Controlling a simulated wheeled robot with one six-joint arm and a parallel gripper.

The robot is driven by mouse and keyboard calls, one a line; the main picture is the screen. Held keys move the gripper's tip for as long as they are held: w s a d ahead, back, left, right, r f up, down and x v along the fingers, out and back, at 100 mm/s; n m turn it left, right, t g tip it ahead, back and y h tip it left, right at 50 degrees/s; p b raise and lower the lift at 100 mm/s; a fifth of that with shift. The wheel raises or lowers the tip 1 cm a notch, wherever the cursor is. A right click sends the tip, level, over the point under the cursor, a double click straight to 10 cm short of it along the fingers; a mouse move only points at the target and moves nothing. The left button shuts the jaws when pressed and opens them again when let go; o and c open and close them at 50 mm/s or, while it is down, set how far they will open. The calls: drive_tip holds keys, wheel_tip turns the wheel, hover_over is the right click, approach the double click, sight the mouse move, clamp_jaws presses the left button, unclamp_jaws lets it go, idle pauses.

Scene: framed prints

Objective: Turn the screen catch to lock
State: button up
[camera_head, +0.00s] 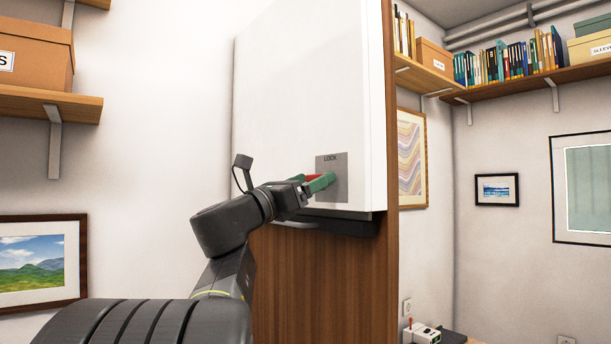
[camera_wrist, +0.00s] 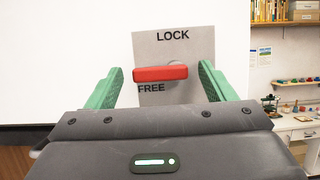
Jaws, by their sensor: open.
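The screen catch is a red bar handle (camera_wrist: 160,73) on a grey plate (camera_wrist: 200,48), and it lies about level in the wrist view. LOCK is printed above it, and FREE is printed just below its left end. The plate (camera_head: 338,163) also shows in the head view, on the lower part of a white panel (camera_head: 310,90). My gripper (camera_head: 319,183) is open, its green fingers close to the plate. In the wrist view the fingers stand left and right of the red handle, with a gap on each side. In the head view they hide most of the handle.
The white panel stands at a wooden upright (camera_head: 392,250). Shelves with boxes and books (camera_head: 510,62) run along the right walls, and another shelf (camera_head: 45,103) is at left. Framed prints (camera_head: 42,263) hang on the walls. A workbench (camera_wrist: 305,135) is at far right.

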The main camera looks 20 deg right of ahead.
drive_tip(key=shift+w+d+r, duration=0.1)
drive_tip(key=shift+d, duration=0.25)
drive_tip(key=c, duration=1)
